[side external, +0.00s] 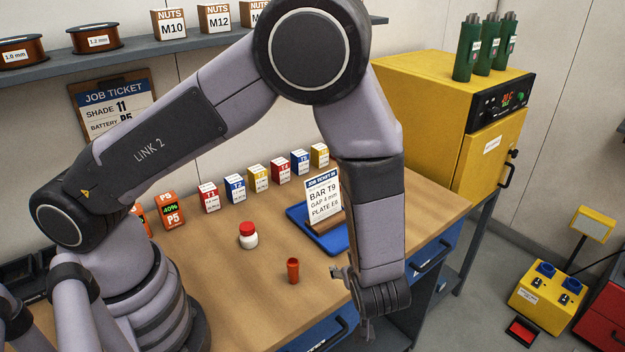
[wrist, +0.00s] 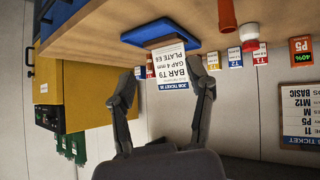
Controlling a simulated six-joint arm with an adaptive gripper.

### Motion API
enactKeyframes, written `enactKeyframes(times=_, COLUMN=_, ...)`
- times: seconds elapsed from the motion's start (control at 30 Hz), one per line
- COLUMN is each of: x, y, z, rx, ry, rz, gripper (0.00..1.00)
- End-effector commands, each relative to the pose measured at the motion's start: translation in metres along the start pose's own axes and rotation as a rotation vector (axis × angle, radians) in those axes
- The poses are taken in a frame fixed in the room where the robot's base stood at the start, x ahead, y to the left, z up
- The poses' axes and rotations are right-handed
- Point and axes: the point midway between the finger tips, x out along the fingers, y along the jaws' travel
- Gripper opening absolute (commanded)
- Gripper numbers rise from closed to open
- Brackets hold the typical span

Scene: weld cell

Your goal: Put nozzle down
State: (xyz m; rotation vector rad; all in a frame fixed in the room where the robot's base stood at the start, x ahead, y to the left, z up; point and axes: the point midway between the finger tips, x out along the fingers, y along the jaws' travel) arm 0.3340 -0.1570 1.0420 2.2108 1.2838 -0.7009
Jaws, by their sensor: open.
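The orange-red nozzle (side external: 293,271) stands upright on the wooden workbench (side external: 215,290), near its front edge. It also shows at the top of the wrist view (wrist: 227,16), cut off by the frame edge. My gripper (side external: 347,290) is open and empty, to the right of the nozzle and apart from it, at the bench's front edge. In the wrist view the two spread fingers (wrist: 163,80) have the job-ticket card between them in the picture, with nothing gripped.
A white jar with a red lid (side external: 248,235) stands behind the nozzle. A blue tray (side external: 297,214) holds a job-ticket card (side external: 323,197) on a wooden stand. Several small labelled boxes (side external: 257,178) line the back. A yellow oven (side external: 425,95) is at right. Bench left of the nozzle is clear.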

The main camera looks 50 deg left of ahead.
Motion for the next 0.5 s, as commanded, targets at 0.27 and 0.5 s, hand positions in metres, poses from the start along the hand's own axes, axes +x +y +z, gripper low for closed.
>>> enactKeyframes(times=0.27, x=-0.087, y=0.102, z=-0.120, rx=0.039, ry=-0.493, rz=0.546, gripper=0.53)
enactKeyframes(times=0.5, x=-0.163, y=0.042, z=-0.222, rx=0.366, ry=-0.590, rz=0.868, gripper=0.53)
